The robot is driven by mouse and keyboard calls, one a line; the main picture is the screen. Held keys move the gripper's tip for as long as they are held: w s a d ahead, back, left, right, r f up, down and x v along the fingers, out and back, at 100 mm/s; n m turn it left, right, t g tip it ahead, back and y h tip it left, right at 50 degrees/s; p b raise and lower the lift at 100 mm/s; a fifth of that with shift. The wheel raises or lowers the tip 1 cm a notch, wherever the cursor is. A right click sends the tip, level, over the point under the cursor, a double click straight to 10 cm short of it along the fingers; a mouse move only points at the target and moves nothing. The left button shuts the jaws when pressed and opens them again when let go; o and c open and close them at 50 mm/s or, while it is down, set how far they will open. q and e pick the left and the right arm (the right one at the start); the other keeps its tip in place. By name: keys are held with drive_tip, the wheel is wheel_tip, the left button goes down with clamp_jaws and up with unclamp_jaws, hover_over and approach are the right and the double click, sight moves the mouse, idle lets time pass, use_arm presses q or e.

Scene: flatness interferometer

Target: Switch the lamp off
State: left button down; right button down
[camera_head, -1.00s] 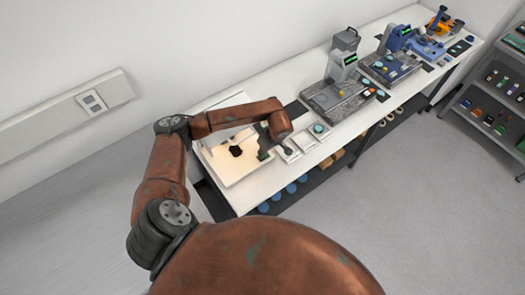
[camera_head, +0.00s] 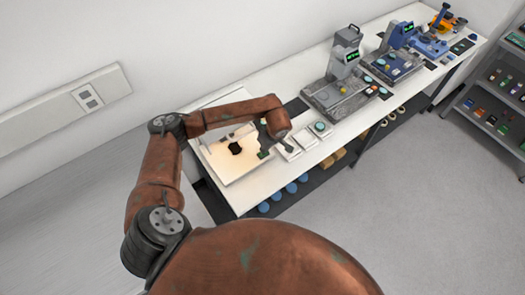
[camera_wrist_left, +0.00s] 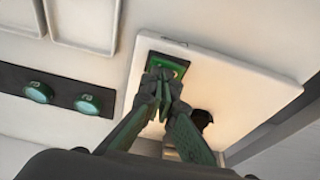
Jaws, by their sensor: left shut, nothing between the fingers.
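The lamp unit (camera_head: 222,172) is a flat pale box at the near left end of the bench. Its top has a warm cream glow and a dark round spot, and it also shows in the left wrist view (camera_wrist_left: 240,82). A dark switch panel with a green part (camera_wrist_left: 177,66) sits near its edge. My left gripper (camera_wrist_left: 163,86) is shut and empty, with green and dark fingers. Its fingertips overlap the switch panel and hide part of it; I cannot tell whether they touch. My right gripper is not in view.
Shallow white trays (camera_wrist_left: 84,22) and a black strip with two teal discs (camera_wrist_left: 88,104) lie beside the lamp. Grey measuring stands (camera_head: 338,98) and blue ones (camera_head: 392,65) are farther along the bench. A shelf rack (camera_head: 497,100) stands at the right.

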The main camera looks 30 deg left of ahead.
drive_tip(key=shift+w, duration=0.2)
use_arm(q)
drive_tip(key=shift+r, duration=0.15)
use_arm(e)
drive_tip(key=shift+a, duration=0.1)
